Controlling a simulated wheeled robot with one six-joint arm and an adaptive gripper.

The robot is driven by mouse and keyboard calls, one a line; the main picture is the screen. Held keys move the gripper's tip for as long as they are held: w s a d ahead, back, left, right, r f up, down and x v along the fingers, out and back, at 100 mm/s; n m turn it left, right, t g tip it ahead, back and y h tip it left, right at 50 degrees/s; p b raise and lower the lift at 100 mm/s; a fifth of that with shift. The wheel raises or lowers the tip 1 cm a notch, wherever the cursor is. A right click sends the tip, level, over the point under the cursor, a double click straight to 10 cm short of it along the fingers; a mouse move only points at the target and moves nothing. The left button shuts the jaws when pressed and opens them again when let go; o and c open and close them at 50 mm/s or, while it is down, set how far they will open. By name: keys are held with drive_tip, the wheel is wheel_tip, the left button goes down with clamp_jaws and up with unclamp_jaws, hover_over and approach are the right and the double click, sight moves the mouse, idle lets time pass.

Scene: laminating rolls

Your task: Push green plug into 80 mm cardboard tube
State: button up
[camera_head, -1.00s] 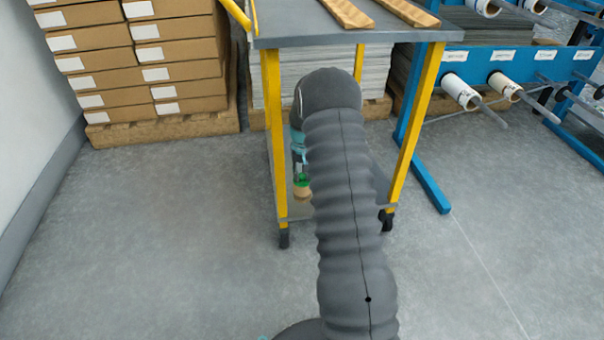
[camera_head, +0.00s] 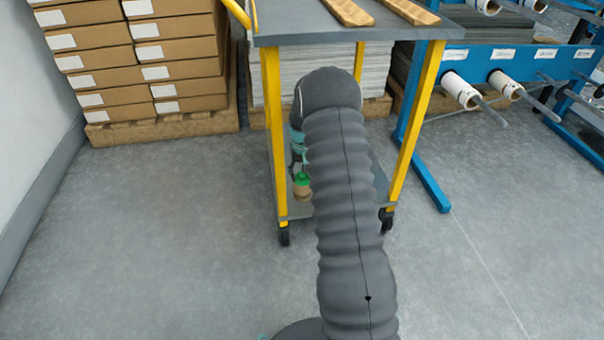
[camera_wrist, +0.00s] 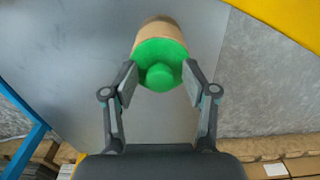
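The cardboard tube (camera_wrist: 158,27) stands upright on the lower shelf of the cart, with the green plug (camera_wrist: 152,52) at its near end. The plug also shows in the head view (camera_head: 303,180), on top of the short brown tube (camera_head: 303,193). The plug's wide green face covers the tube's mouth and its round knob points at my wrist. How deep it sits cannot be told. My gripper (camera_wrist: 162,80) is open, with one finger on each side of the knob and a gap to it. In the head view my arm hides part of the shelf.
The cart has yellow legs (camera_head: 273,140) and a grey top (camera_head: 300,30) above the shelf. Stacked cartons (camera_head: 140,60) stand on a pallet at the left. A blue rack (camera_head: 480,62) with rolls is at the right. The floor in front is clear.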

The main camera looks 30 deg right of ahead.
wheel_tip(320, 180, up, 12)
idle(0.7)
